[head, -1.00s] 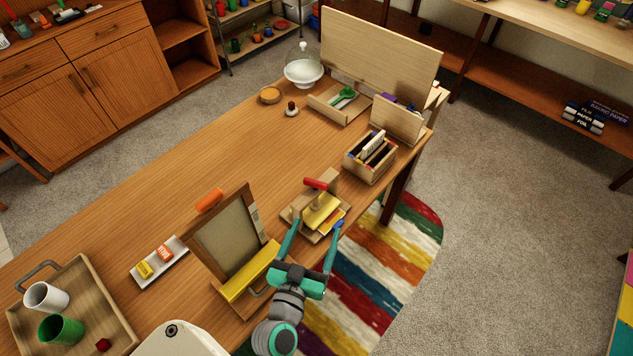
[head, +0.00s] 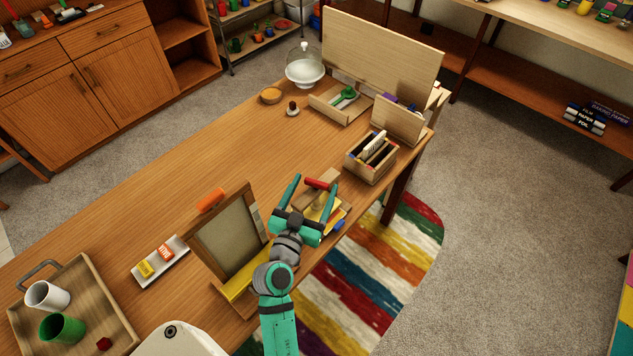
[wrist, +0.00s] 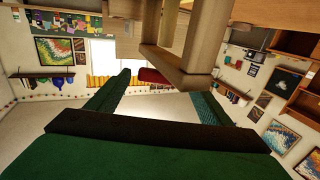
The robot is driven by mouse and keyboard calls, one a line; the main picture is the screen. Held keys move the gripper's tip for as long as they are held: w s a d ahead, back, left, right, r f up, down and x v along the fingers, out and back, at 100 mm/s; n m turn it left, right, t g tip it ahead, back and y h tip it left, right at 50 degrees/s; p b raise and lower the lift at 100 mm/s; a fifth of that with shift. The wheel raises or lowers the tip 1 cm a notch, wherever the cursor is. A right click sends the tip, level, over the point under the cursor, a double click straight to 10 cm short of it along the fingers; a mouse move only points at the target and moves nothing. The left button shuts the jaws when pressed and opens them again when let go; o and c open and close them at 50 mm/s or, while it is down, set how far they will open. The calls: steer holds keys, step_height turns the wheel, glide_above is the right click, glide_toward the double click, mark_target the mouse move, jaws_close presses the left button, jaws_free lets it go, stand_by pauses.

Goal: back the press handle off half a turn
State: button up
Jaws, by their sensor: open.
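The press (head: 331,205) is a small wooden frame with a yellow part, near the right edge of the table. Its red handle (head: 317,184) lies across the top. My gripper (head: 315,180) is open over the press, its teal fingers on either side of the red handle in the head view. In the wrist view, the red handle (wrist: 152,76) appears between the open fingers of my gripper (wrist: 161,82), below a wooden beam of the press (wrist: 180,65). I cannot tell whether a finger touches the handle. My gripper and wrist hide part of the press.
A wooden-framed screen (head: 228,235) stands close to the left of my arm. A wooden box of cards (head: 370,158) stands just beyond the press. A blue object (head: 338,226) is at the press's near side. The middle of the table is clear.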

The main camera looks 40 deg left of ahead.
steer(key=shift+x, duration=1.25)
steer(key=shift+c, duration=0.5)
steer(key=c, duration=0.9)
steer(key=shift+c, duration=0.2)
